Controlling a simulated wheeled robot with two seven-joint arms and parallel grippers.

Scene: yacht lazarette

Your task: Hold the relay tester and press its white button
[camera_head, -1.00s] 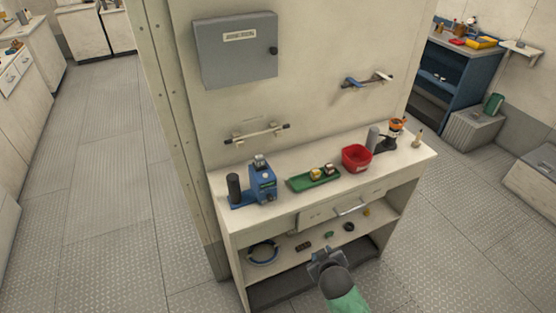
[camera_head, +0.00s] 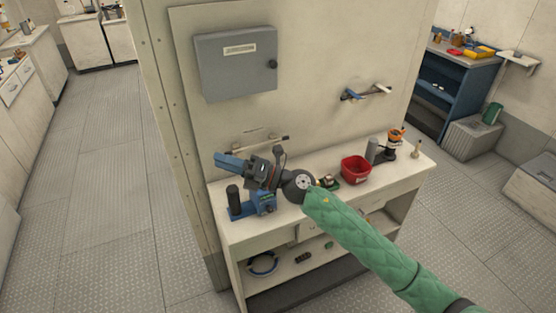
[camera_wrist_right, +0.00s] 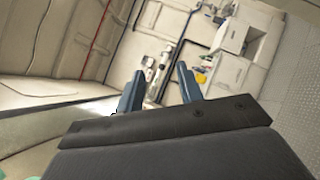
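A blue device with a small green panel (camera_head: 265,203) stands on the left part of the white bench, partly hidden behind my right gripper. I cannot tell for sure that it is the relay tester, and no white button shows. A black cylinder (camera_head: 233,197) stands beside it at the left. My right gripper (camera_head: 226,161) is above this end of the bench, its blue fingers pointing left. In the right wrist view its two fingers (camera_wrist_right: 158,76) are apart with nothing between them. My left gripper is in neither view.
A red bin (camera_head: 355,169) stands on the bench, with a grey cylinder (camera_head: 373,150) and an orange-topped item (camera_head: 395,137) to its right. My arm mostly hides a green tray. A grey wall cabinet (camera_head: 236,64) hangs above. The lower shelf holds a ring-shaped coil (camera_head: 263,264).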

